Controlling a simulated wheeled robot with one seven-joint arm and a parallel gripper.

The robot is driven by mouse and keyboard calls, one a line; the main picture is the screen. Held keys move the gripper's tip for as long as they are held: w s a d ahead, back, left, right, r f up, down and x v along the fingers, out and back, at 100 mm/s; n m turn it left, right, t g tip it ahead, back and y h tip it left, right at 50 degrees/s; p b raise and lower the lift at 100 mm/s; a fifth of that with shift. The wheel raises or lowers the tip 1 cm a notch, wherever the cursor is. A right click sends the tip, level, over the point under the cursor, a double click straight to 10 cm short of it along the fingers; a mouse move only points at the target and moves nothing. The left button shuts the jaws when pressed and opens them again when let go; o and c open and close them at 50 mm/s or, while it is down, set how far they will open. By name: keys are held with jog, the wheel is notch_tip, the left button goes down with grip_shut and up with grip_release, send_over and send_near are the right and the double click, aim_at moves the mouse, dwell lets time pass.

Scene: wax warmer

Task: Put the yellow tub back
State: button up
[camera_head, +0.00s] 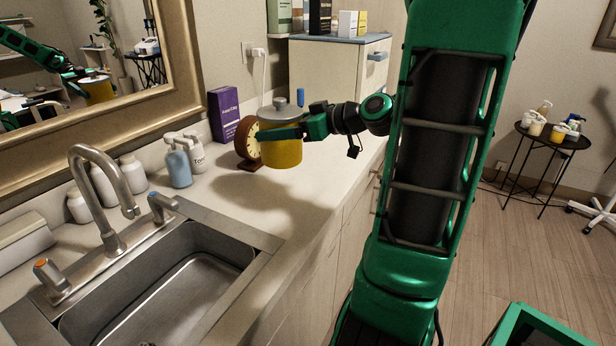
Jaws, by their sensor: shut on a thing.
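The yellow tub (281,152) has a grey lid with a knob on top. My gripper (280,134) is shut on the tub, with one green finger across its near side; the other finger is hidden. My arm reaches in from the right.
A steel sink (180,290) with a faucet (105,200) fills the lower left. A purple box (223,113), a blue pump bottle (178,166) and white bottles stand along the wall. A cabinet (325,72) stands behind. A round black side table (555,138) with jars and bottles is at right.

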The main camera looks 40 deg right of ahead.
jog(key=shift+w+d, duration=0.1)
dwell(0.3)
jog(key=shift+w+d+f, duration=0.25)
jog(key=shift+d+f, duration=1.55)
jog(key=shift+d, duration=0.15)
jog(key=shift+w+d+f, duration=0.2)
jog(key=shift+d+f, duration=1.65)
jog(key=shift+d, duration=0.05)
jog(key=shift+w+d+f, duration=0.25)
jog(key=shift+d+f, duration=1.55)
jog(key=shift+d, duration=0.15)
jog(key=o, duration=2.1)
jog(key=shift+f, duration=0.15)
jog(key=v, duration=1.2)
